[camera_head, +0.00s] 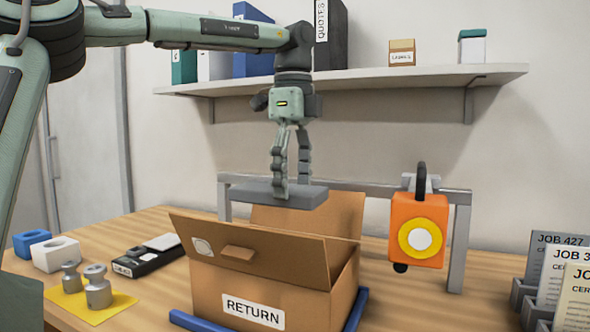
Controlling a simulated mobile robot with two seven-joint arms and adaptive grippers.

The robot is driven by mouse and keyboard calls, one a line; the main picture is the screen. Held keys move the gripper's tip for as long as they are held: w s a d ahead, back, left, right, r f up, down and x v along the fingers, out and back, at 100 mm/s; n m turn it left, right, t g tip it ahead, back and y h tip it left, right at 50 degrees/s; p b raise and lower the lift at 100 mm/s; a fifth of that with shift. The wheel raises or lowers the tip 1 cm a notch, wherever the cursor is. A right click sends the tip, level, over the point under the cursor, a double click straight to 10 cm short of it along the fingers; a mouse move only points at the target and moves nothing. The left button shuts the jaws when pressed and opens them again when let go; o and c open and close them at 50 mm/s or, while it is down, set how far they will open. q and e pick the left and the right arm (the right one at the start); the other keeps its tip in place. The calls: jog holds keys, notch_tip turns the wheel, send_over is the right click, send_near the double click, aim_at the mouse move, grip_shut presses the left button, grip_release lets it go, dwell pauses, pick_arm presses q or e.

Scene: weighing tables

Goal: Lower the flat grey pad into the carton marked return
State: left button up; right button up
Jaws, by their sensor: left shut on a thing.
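The flat grey pad (255,188) is held level in the air in my left gripper (291,190), which points down and is shut on it. The pad is above the carton marked RETURN (215,287), towards its back flap. The carton is brown cardboard with its flaps up and open, and its white label faces me. The front flap and walls hide the inside of the carton. My right gripper is not in view.
Blue rails (356,310) lie at the carton's base. A grey frame (458,242) behind carries an orange device (417,230). Metal weights (98,287) on a yellow mat (66,305) stand left. Card holders (533,290) stand right. A shelf (400,82) is above.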

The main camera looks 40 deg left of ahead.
pick_arm(q)
notch_tip(320, 180, down, 18)
jog(key=b, duration=0.8)
jog(key=shift+f, duration=0.25)
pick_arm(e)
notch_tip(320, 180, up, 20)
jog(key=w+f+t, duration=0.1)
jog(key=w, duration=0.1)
pick_arm(q)
jog(key=shift+w+f+b, duration=0.1)
jog(key=shift+f+b, duration=0.3)
jog(key=shift+f, duration=0.05)
jog(key=shift+f+b, duration=0.5)
jog(key=shift+f, duration=0.2)
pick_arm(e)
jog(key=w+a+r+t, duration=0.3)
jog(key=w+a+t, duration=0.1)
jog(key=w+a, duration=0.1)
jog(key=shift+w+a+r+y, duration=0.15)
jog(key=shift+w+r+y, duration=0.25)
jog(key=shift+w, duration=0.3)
pick_arm(q)
jog(key=shift+f+b, duration=0.55)
jog(key=shift+f, duration=0.1)
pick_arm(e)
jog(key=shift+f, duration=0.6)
